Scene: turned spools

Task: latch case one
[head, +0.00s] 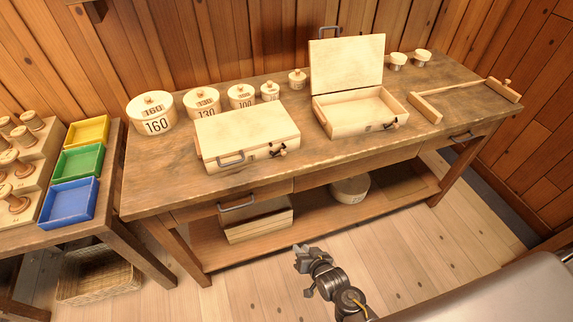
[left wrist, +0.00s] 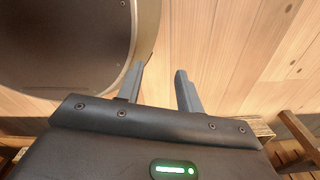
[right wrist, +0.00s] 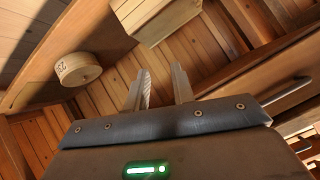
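Two pale wooden cases stand on the workbench in the head view. The left case (head: 245,130) has its lid down, with a metal handle (head: 231,160) and a small wooden turn latch (head: 280,151) on its front. The right case (head: 355,112) has its lid (head: 346,62) raised and looks empty; a similar latch (head: 391,126) is on its front. The number marks are too small to read. My right gripper (head: 303,258) is in front of the bench, apart from both cases; its fingers (right wrist: 160,88) are apart and empty. My left gripper (left wrist: 160,88) is open and empty, outside the head view.
Lidded round boxes (head: 152,114) stand along the bench's back. A wooden bar tool (head: 462,98) lies at the right. The lower shelf holds a box (head: 258,220) and a round box (head: 350,189). Yellow, green and blue (head: 68,203) trays sit on the left table.

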